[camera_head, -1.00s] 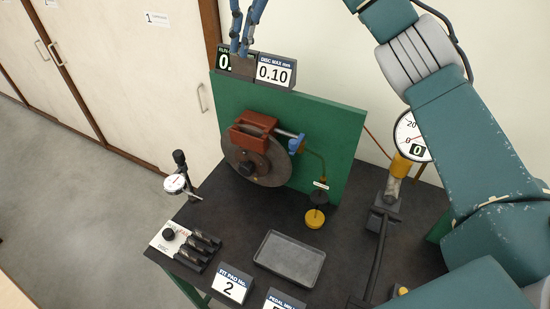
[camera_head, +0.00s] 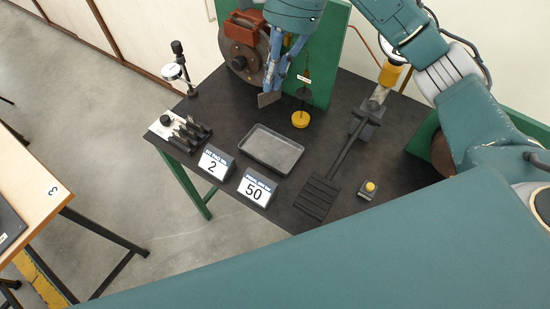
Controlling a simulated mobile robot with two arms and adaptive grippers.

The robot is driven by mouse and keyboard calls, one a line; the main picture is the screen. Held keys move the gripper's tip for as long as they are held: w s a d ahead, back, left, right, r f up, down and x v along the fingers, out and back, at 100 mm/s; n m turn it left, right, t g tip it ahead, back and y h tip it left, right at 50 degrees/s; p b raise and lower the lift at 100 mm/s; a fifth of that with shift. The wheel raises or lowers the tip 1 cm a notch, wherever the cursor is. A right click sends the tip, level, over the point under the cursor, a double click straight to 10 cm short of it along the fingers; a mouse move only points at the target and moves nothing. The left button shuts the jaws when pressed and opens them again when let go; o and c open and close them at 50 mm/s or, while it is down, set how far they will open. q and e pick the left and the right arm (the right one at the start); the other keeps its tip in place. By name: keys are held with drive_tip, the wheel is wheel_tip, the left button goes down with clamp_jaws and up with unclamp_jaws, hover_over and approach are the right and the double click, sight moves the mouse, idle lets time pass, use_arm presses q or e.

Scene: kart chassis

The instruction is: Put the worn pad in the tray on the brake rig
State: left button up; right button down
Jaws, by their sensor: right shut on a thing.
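My right gripper (camera_head: 271,84) has blue fingers and points down in front of the brake disc. It is shut on a small flat grey pad, the worn pad (camera_head: 268,99), held at the fingertips. The shallow grey tray (camera_head: 271,150) lies empty on the dark table, below and in front of the gripper. The pad is apart from the tray. The brake rig shows a brown disc (camera_head: 236,56) and a red caliper (camera_head: 240,32) on a green board (camera_head: 325,75), partly hidden by my right arm. My left gripper is not in view.
A yellow-based weight (camera_head: 300,119) hangs or stands right of the gripper. Number signs (camera_head: 215,162) and (camera_head: 256,189) stand in front of the tray. A dial stand (camera_head: 173,72) and a pad holder (camera_head: 185,133) are left. A pedal (camera_head: 318,196) lies right.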

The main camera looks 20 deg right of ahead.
wheel_tip(320, 180, down, 20)
drive_tip(key=p, duration=0.5)
drive_tip(key=shift+s, duration=0.15)
drive_tip(key=shift+f, duration=0.3)
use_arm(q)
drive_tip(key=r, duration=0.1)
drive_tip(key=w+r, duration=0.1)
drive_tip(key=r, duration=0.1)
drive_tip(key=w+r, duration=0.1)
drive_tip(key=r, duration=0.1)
use_arm(e)
drive_tip(key=c, duration=1.9)
unclamp_jaws()
drive_tip(key=shift+o, duration=0.2)
